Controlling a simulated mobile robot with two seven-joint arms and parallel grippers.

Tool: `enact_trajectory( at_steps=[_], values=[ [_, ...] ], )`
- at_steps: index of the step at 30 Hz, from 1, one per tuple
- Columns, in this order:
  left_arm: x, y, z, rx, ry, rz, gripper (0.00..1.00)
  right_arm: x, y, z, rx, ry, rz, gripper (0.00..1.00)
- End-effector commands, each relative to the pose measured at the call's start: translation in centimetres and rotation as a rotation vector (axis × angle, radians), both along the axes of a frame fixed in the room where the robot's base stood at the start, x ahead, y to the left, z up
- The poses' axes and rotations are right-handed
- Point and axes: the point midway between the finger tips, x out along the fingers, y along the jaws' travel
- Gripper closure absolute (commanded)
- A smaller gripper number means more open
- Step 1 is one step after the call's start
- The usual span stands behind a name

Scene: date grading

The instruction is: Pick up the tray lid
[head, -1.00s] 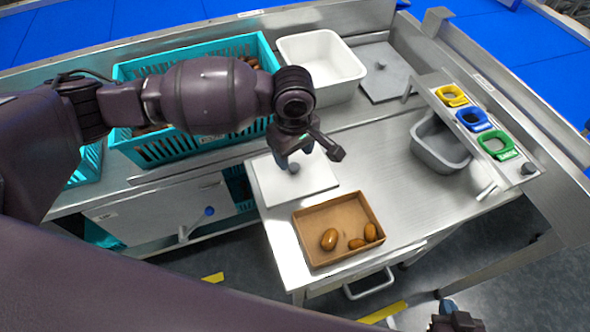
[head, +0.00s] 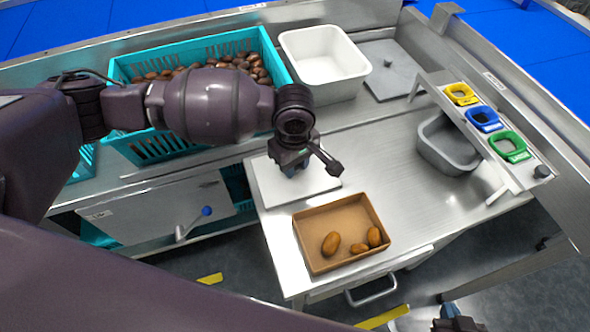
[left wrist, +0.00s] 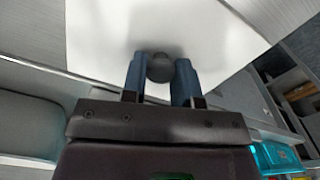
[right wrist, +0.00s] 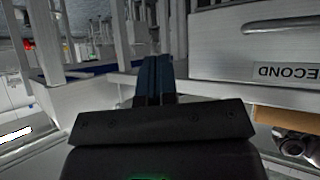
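A flat white lid (head: 268,185) lies on the steel counter, behind a brown tray. In the left wrist view the white lid (left wrist: 95,40) carries a dark round knob (left wrist: 160,67). My left gripper (head: 290,168) points down over the lid and hides the knob in the head view. In the left wrist view, my left gripper's two blue fingers (left wrist: 160,78) stand apart, one on each side of the knob; whether they touch it is hard to tell. My right gripper (head: 455,322) is low at the bottom edge; its fingers (right wrist: 155,78) are together and empty.
The brown tray (head: 302,240) holds a few dates in front of the lid. Behind are a teal crate (head: 165,148) of dates, a white bin (head: 345,85) and a grey plate with a knob (head: 380,82). A grey bin (head: 447,155) and coloured rings stand right.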

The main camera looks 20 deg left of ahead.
Motion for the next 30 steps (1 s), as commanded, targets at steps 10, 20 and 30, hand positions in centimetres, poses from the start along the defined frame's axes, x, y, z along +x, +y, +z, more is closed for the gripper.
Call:
enact_trajectory(
  at_steps=[10, 20, 30],
  values=[
    [0.0, 0.0, 0.1, 0.0, 0.0, 0.0, 0.95, -0.1, -0.2, -0.1, -0.006, 0.003, 0.004, 1.0],
    [0.1, 0.0, 5.0, -0.002, -0.009, 0.0, 0.95, 0.5, 0.0, 2.0, 0.002, -0.028, -0.005, 1.0],
    [0.0, 0.0, 13.8, -0.002, -0.007, 0.0, 0.95, 0.0, -0.2, 3.6, 0.007, -0.041, -0.02, 1.0]
  ],
)
